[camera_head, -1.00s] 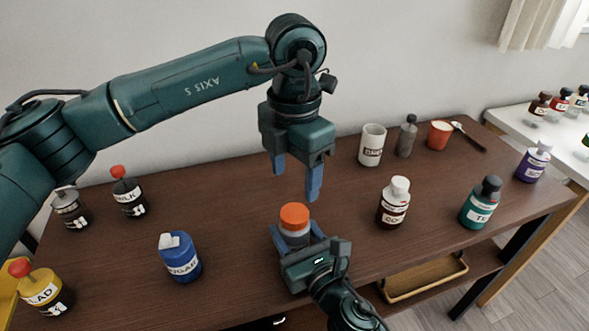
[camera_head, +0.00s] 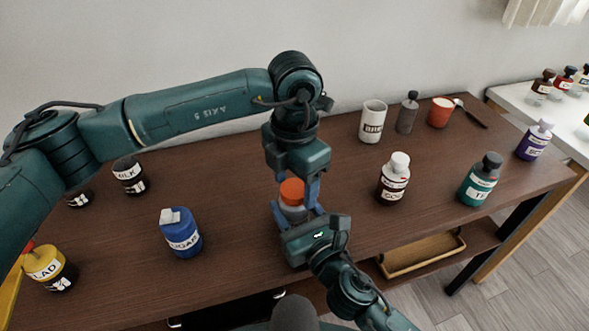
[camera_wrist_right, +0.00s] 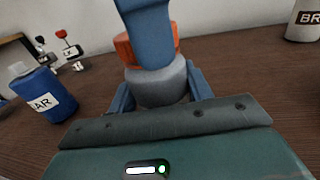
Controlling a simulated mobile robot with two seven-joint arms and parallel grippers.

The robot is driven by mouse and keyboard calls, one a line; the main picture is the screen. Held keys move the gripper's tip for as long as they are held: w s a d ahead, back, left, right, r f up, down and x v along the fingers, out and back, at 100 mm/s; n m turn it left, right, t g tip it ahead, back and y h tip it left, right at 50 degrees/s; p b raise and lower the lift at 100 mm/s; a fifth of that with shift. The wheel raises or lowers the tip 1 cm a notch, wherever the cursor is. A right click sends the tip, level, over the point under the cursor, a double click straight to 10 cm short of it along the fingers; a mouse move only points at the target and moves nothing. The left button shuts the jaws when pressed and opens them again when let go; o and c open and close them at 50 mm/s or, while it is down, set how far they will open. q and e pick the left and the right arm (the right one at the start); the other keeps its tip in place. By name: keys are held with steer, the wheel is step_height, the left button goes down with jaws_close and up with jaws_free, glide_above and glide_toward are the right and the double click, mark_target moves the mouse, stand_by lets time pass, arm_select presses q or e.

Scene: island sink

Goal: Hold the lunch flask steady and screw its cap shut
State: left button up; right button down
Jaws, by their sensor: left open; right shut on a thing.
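The lunch flask (camera_head: 293,212) is a grey body standing upright on the dark brown table, with an orange cap (camera_head: 291,190) on top. My right gripper (camera_head: 296,217) is shut on the flask body from the front; the right wrist view shows its blue fingers on either side of the grey flask (camera_wrist_right: 160,86). My left gripper (camera_head: 299,192) points down over the flask, open, with its fingers at cap height. In the right wrist view one left finger crosses in front of the orange cap (camera_wrist_right: 124,50). Whether the fingers touch the cap cannot be told.
A blue sugar jar (camera_head: 181,236) stands left of the flask. A brown bottle with a white cap (camera_head: 393,182) and a teal bottle (camera_head: 479,182) stand to the right. A white mug (camera_head: 373,122), grey bottle (camera_head: 407,115) and red cup (camera_head: 440,112) stand behind.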

arm_select(q)
steer(key=c, duration=1)
steer(key=o, duration=1.2)
steer(key=shift+c, duration=0.2)
steer(key=shift+r, duration=0.1)
step_height(320, 180, up, 12)
